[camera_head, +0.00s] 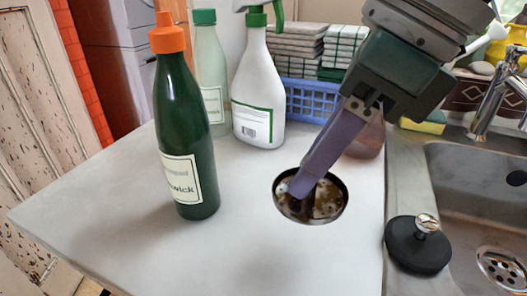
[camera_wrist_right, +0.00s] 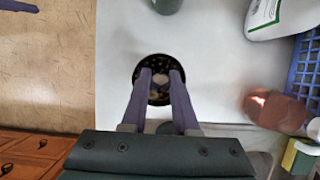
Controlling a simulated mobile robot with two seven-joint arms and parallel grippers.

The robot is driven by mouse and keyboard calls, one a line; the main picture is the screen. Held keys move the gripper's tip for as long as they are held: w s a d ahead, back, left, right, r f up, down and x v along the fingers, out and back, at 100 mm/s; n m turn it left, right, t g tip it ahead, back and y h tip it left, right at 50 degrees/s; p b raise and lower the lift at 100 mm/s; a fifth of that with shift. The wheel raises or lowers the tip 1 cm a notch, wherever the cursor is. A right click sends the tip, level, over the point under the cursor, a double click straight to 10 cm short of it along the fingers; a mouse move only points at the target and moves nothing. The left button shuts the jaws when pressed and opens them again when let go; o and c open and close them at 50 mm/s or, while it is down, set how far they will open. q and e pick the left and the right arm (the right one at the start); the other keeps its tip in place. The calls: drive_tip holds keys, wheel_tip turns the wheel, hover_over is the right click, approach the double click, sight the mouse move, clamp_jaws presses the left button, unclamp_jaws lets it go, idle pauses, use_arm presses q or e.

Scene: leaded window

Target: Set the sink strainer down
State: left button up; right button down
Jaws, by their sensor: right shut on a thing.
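The sink strainer (camera_head: 328,203) is a round, dark-rimmed basket with brown and pale mottled contents. It is at the white counter (camera_head: 110,225), left of the sink; I cannot tell whether it rests on the surface or hangs just above it. My right gripper (camera_head: 300,190) reaches down from the upper right, its purple fingers inside the rim, shut on the strainer's middle. In the right wrist view the strainer (camera_wrist_right: 158,100) shows between and beyond the fingertips (camera_wrist_right: 160,78). The exact grip point is partly hidden. My left gripper is not in view.
A green bottle with an orange cap (camera_head: 188,140) stands left of the strainer. A white spray bottle (camera_head: 258,95), a pale green bottle (camera_head: 209,70) and a blue basket (camera_head: 308,100) stand behind. A black plug (camera_head: 415,250) lies beside the sink (camera_head: 470,190). The front counter is clear.

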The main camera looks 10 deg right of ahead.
sight(318, 200)
wheel_tip(318, 200, down, 7)
drive_tip(key=shift+r, duration=0.1)
drive_tip(key=shift+b, duration=0.3)
drive_tip(key=shift+f, duration=0.3)
drive_tip(key=c, duration=0.7)
unclamp_jaws()
drive_tip(key=shift+r, duration=0.15)
drive_tip(key=shift+r, duration=0.3)
drive_tip(key=v, duration=1.1)
drive_tip(key=shift+s+d+r+p, duration=0.2)
drive_tip(key=shift+r+p, duration=0.1)
